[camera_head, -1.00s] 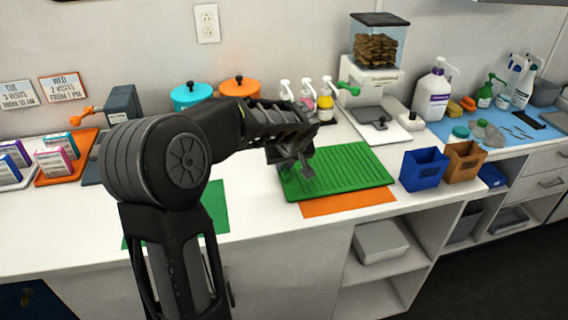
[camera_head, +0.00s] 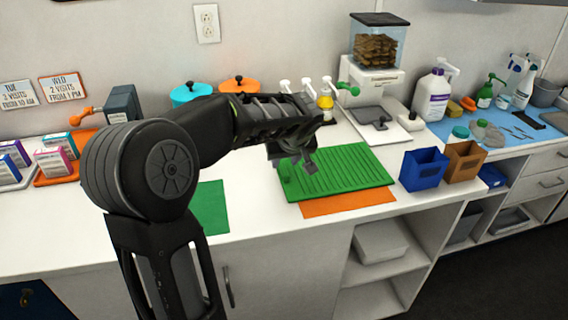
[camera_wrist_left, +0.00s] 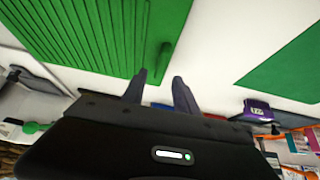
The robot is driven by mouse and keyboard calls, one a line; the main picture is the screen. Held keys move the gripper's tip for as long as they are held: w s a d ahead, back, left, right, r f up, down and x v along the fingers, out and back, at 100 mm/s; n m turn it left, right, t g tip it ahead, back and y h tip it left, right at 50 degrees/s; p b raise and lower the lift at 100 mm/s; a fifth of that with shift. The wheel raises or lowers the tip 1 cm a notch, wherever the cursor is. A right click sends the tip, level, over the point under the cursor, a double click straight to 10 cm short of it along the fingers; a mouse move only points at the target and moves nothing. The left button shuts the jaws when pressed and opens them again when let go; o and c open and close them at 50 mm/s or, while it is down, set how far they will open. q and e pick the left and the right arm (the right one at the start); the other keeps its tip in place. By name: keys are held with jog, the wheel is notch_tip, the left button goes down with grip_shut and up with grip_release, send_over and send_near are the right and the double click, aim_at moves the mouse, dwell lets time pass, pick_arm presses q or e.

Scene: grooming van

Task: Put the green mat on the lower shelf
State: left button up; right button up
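A ribbed green mat (camera_head: 345,172) lies flat on the white counter, partly over a flat orange sheet (camera_head: 350,203). The mat also shows in the wrist view (camera_wrist_left: 80,30), with a raised green handle (camera_wrist_left: 161,62) near its edge. My left gripper (camera_head: 304,166) is over the left part of the mat. In the wrist view its two fingers (camera_wrist_left: 158,88) are apart and empty, close to the handle but not around it. The lower shelf (camera_head: 372,300) is in the open cabinet bay below the counter and looks empty where visible. My right gripper is not in view.
A plain green sheet (camera_head: 209,208) lies on the counter left of the mat. A grey bin (camera_head: 381,241) stands on the upper shelf. Blue (camera_head: 423,170) and brown (camera_head: 464,161) boxes stand right of the mat. Pump bottles and a dispenser (camera_head: 375,75) stand behind it.

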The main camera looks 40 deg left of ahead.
pick_arm(q)
jog(key=v, duration=0.9)
